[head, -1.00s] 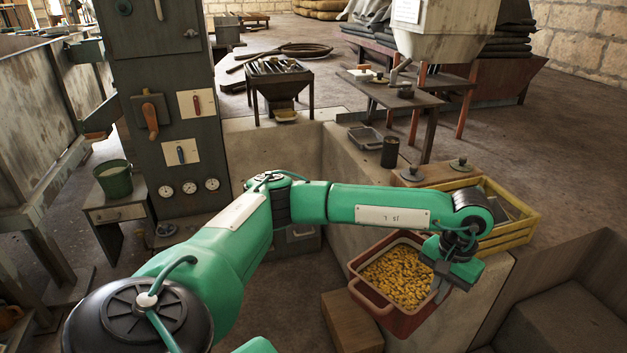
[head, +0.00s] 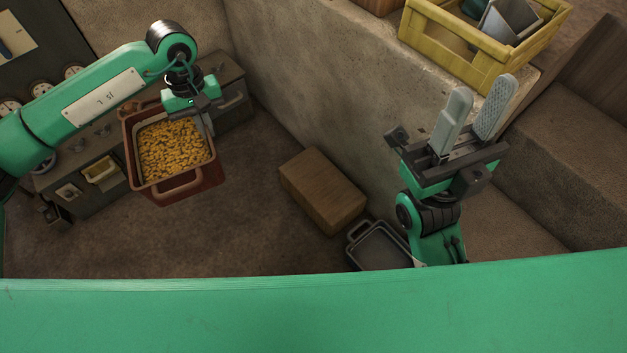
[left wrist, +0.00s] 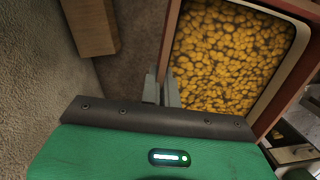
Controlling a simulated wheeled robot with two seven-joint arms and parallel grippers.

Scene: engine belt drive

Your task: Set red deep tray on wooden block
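The red deep tray (head: 203,184), full of yellow pieces, is at the left in the head view. My left gripper (head: 207,122) is shut on its wall at the right side. In the left wrist view the fingers (left wrist: 162,90) straddle the tray's red wall (left wrist: 171,32). The tray looks level and raised, but its underside is hidden. The wooden block (head: 322,190) sits on the floor to the right of the tray, with its top bare; it also shows in the left wrist view (left wrist: 90,25). My right gripper (head: 474,112) is open and empty, fingers up.
A dark shallow tray (head: 378,247) lies on the floor beside the block, partly behind my right arm. A concrete wall (head: 330,90) rises behind the block, with a yellow crate (head: 465,58) on its ledge. A low cabinet (head: 232,98) stands behind the red tray. Floor between tray and block is clear.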

